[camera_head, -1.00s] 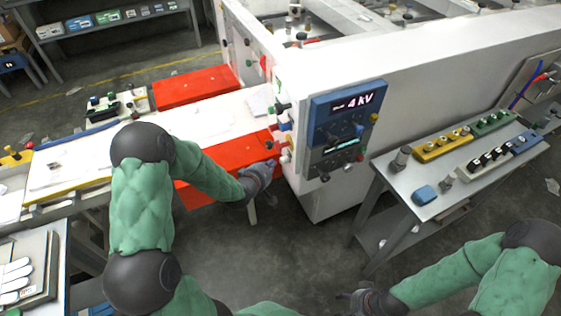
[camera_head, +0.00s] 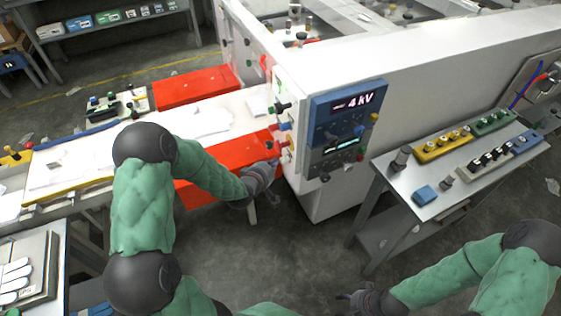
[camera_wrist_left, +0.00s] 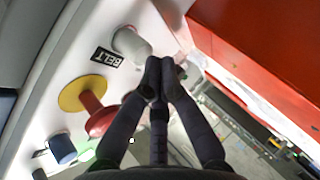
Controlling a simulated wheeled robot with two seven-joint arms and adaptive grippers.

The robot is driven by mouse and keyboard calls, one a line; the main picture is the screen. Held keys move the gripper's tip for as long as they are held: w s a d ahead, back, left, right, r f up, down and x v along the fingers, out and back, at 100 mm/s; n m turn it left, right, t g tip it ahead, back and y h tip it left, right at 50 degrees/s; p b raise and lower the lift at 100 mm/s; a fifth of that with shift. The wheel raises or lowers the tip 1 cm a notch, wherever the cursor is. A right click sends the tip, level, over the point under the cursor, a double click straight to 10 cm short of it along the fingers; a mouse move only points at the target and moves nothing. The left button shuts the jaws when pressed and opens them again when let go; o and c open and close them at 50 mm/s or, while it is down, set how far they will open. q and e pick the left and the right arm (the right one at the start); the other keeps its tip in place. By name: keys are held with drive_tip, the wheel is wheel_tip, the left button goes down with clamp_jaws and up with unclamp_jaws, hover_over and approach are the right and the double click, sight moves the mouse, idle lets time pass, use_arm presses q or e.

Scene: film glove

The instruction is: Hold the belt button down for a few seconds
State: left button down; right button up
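The belt button is a pale grey-white knob (camera_wrist_left: 130,42) beside a black BELT label (camera_wrist_left: 107,57) on the white panel in the left wrist view. My left gripper (camera_wrist_left: 160,68) has its dark fingertips together, right at the knob's side; I cannot tell whether they press it. In the head view my left gripper (camera_head: 268,166) is at the lower edge of the machine's button panel (camera_head: 285,135), and the belt button is hard to make out. My right gripper (camera_head: 350,297) is low in the head view, away from the machine; its finger opening is unclear.
A red mushroom button on a yellow disc (camera_wrist_left: 72,94) and a blue button (camera_wrist_left: 61,149) sit close to the fingers. The white belt (camera_head: 225,108) carries pale sheets. A blue display box (camera_head: 345,120) reads 4 kV.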

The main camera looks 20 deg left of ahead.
use_arm(q)
drive_tip(key=shift+w+d, duration=0.3)
idle(0.5)
drive_tip(key=shift+s+a, duration=0.15)
idle(3.3)
drive_tip(key=shift+s+a, duration=0.45)
drive_tip(key=shift+s, duration=0.05)
drive_tip(key=shift+s+a, duration=1.6)
drive_tip(key=shift+s, duration=0.3)
